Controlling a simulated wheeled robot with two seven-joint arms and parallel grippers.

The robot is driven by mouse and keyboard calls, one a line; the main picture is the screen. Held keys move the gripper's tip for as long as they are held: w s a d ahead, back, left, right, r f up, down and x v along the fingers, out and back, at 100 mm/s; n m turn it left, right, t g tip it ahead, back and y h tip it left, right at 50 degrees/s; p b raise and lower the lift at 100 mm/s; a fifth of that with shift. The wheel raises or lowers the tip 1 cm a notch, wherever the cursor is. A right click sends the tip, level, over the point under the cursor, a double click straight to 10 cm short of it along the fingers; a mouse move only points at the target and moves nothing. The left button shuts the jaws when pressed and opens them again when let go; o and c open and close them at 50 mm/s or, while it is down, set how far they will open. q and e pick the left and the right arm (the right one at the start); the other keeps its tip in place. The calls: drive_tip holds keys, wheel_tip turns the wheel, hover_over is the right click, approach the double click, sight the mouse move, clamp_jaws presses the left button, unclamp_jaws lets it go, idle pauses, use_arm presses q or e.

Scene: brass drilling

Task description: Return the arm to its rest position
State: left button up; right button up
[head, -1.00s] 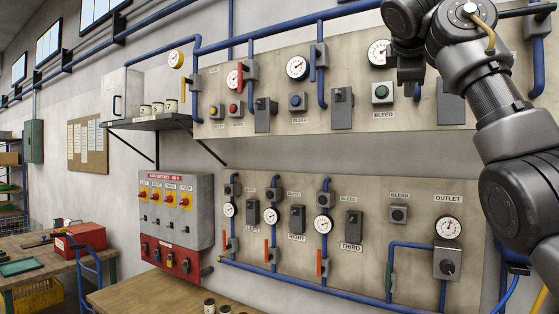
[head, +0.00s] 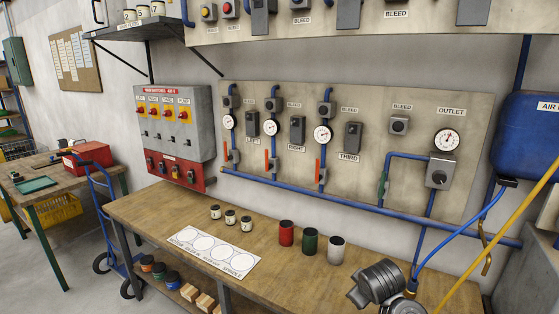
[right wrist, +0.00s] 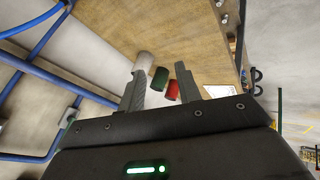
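My right gripper (right wrist: 159,88) shows in the right wrist view with its two fingers apart and nothing between them. Beyond the fingers, the wooden bench (right wrist: 180,30) appears tilted, with white, green and red cans on it. In the head view, part of my right arm (head: 378,284) shows at the bottom right, in front of the bench's front edge; the fingers cannot be made out there. My left arm and gripper are not in view.
The bench (head: 170,215) carries a red can (head: 286,233), a green can (head: 310,241), a white can (head: 336,250), small labelled jars and a white sheet with circles (head: 213,251). A gauge panel (head: 375,170) and blue pipes are behind. A blue tank (head: 525,140) stands right.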

drive_tip(key=s+f+m+g, duration=0.1)
drive_tip(key=s+f, duration=0.5)
drive_tip(key=s, duration=0.3)
drive_tip(key=s+f+m+g, duration=0.1)
drive_tip(key=s+f, duration=0.4)
drive_tip(key=s, duration=0.3)
drive_tip(key=s+d+f+m+g+y, duration=0.1)
drive_tip(key=s+m, duration=0.1)
drive_tip(key=s, duration=0.9)
drive_tip(key=s+d+f+m+g, duration=0.1)
drive_tip(key=s+f+m, duration=0.1)
drive_tip(key=s, duration=0.8)
wheel_tip(320, 180, down, 30)
drive_tip(key=s+g+b, duration=0.1)
drive_tip(key=b, duration=0.5)
drive_tip(key=s+d+f+b, duration=0.1)
drive_tip(key=s+f+b, duration=0.2)
drive_tip(key=s+f, duration=0.5)
drive_tip(key=s+d+f+g+b, duration=0.1)
drive_tip(key=s+f+b, duration=0.2)
drive_tip(key=s+f, duration=0.6)
wheel_tip(320, 180, down, 6)
drive_tip(key=shift+d+f+n, duration=0.25)
drive_tip(key=shift+d+n, duration=0.15)
drive_tip(key=shift+s, duration=0.15)
